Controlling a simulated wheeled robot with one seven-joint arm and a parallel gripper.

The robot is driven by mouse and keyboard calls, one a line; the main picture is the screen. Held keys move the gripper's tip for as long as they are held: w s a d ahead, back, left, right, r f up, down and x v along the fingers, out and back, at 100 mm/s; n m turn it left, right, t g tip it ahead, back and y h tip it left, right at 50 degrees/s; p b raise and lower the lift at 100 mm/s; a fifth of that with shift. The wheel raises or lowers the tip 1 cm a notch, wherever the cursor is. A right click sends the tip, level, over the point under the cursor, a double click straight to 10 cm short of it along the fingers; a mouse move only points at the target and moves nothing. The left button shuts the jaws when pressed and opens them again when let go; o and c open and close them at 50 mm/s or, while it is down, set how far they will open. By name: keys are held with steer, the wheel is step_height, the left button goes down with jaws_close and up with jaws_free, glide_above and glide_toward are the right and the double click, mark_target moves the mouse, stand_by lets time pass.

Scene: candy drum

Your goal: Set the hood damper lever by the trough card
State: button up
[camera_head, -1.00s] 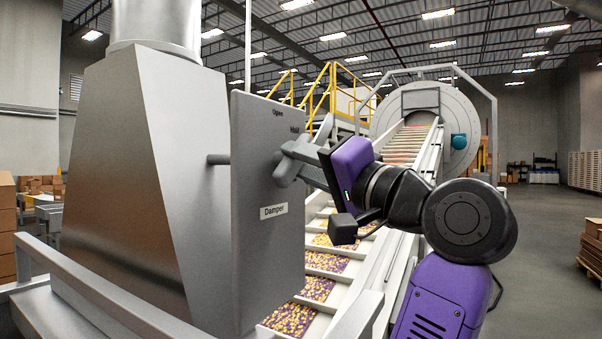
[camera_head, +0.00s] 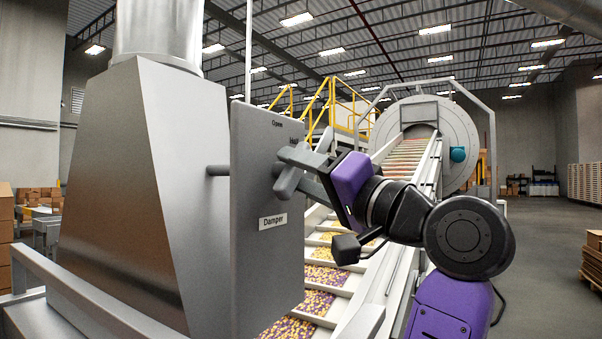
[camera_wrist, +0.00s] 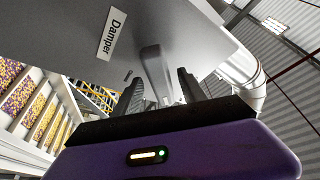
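The damper lever (camera_wrist: 155,72) is a grey bar on the front of an upright grey panel (camera_head: 265,255) labelled "Damper". In the wrist view it stands between the two dark fingers of my gripper (camera_wrist: 160,90), with gaps seeming to show on both sides. In the head view my gripper (camera_head: 296,170) is at the lever, which it partly hides, so the exact lever angle is unclear. An "Open" mark (camera_head: 277,123) is near the panel's top, and a partly covered mark, seemingly "Half", is below it. I cannot make out a trough card.
The panel joins a metal hood (camera_head: 135,190) on the left by a short rod. Behind my arm a sloped trough (camera_head: 335,268) of purple and yellow candy leads to a large drum (camera_head: 455,125). A rail (camera_head: 100,310) runs in front of the hood. Open floor lies at the right.

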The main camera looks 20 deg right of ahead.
steer(key=shift+s, duration=0.1)
steer(key=b+v, duration=0.1)
steer(key=v, duration=0.6)
steer(key=shift+s, duration=0.3)
steer(key=shift+d, duration=0.15)
